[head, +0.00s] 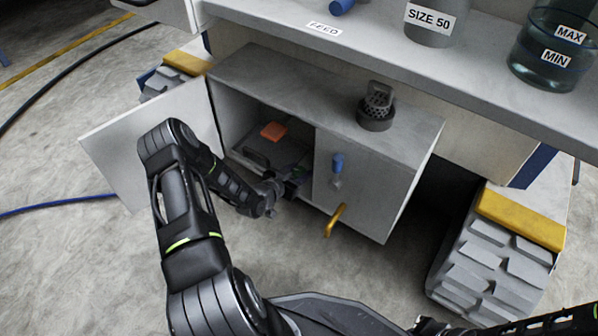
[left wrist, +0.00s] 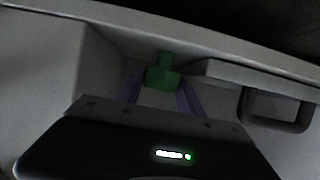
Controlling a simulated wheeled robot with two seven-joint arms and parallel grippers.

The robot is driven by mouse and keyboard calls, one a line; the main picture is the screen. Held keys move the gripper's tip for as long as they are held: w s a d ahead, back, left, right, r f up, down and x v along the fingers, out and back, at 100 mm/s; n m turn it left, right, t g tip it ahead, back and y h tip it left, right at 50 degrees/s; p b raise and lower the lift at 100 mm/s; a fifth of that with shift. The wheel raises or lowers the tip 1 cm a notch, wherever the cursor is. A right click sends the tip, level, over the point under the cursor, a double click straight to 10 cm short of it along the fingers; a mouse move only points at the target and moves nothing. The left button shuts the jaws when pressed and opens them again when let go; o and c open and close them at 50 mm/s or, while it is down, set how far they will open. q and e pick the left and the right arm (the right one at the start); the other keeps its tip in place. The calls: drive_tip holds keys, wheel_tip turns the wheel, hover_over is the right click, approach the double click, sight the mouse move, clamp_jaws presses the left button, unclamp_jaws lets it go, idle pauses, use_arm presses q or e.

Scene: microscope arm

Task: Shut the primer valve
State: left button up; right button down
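Inside the open cabinet (head: 262,62), a green valve-like part with a short bar and stem (left wrist: 163,72) shows between the fingers of my left gripper (left wrist: 161,92) in the left wrist view. The purple fingers stand apart, one at each side of the green bar; I cannot tell whether they touch it. In the head view my left gripper (head: 290,183) reaches low into the cabinet opening, and only a bit of green shows there. No label shows that names the primer valve. My right gripper is not seen.
The open cabinet door (head: 150,135) stands left of my left arm. The closed panel right of the opening carries a blue knob (head: 338,163) and a yellow handle (head: 335,219). Inside lies an orange block (head: 273,131). A grey handle (left wrist: 276,110) shows in the left wrist view.

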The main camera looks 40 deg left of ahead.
use_arm(q)
clamp_jaws()
drive_tip(key=shift+w+m+h, duration=0.1)
drive_tip(key=shift+m+h, duration=1.1)
drive_tip(key=shift+h, duration=0.2)
drive_tip(key=shift+m+h, duration=0.4)
drive_tip(key=shift+h, duration=0.1)
drive_tip(key=shift+o, duration=2.3)
unclamp_jaws()
drive_tip(key=shift+g, duration=0.3)
